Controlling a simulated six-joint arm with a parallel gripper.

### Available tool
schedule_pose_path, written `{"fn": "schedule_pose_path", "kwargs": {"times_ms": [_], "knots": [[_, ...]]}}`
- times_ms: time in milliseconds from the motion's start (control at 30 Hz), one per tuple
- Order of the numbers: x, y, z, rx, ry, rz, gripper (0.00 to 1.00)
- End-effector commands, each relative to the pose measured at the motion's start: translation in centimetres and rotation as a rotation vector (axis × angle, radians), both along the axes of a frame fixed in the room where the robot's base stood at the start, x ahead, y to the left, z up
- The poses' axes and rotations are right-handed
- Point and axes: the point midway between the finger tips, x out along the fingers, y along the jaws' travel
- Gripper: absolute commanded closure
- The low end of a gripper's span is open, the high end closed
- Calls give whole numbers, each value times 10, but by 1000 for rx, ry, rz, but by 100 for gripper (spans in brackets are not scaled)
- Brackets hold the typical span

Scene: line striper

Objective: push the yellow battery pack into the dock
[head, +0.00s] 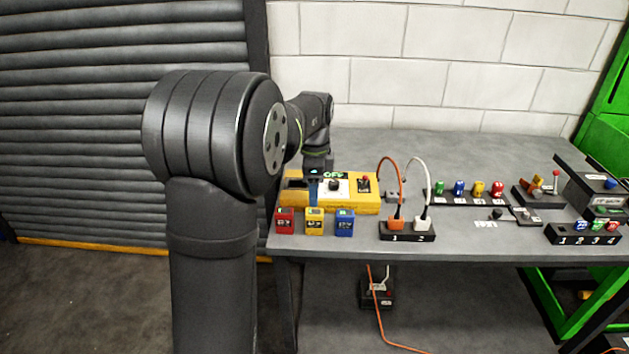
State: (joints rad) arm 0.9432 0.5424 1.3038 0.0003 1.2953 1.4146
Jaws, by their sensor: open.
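The yellow battery pack (315,222) stands near the table's front edge, between a red pack (285,221) and a blue pack (345,223). Behind the packs is a yellow housing (362,207) with an OFF label, a dark knob and a red button; a recess at its left end looks like the dock, but I cannot tell for sure. My gripper (314,190) is open and points down over the left part of the housing, behind the yellow pack and apart from it. Its fingertips are small here, and my arm hides part of the housing.
Right of the housing, orange and white cables plug into a black socket block (408,236). Farther right are a rack of coloured pieces (467,201), a small switch and a numbered block (582,239). The table (440,150) is clear at the back.

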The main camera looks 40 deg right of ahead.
Motion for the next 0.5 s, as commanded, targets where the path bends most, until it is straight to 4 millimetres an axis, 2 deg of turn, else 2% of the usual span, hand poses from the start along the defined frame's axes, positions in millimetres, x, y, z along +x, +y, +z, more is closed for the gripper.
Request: {"fn": "schedule_pose_path", "kwargs": {"times_ms": [500], "knots": [[0,0,-60,1,1,2,47]]}}
